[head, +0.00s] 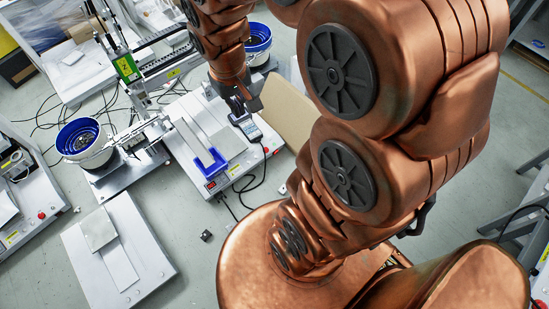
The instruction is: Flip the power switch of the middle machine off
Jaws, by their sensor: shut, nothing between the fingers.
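The middle machine is a gantry screwdriver with a white base (247,160) and a blue fixture (211,163) on top. On its front edge are a small red-lit panel (211,185) and a red round button (266,150). I cannot make out which part is the power switch or how it is set. A dark handheld pendant (246,126) lies at the right of the base. My gripper (238,106) is shut and empty, close to the pendant's upper end. I cannot tell whether they touch.
Blue-rimmed feeder bowls stand left (82,139) and behind (258,38) the machine. A brown board (287,108) is right of my gripper. Black cables lie on the floor around the machines. Another white base (150,235) is at lower left. My arm covers much of the right side.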

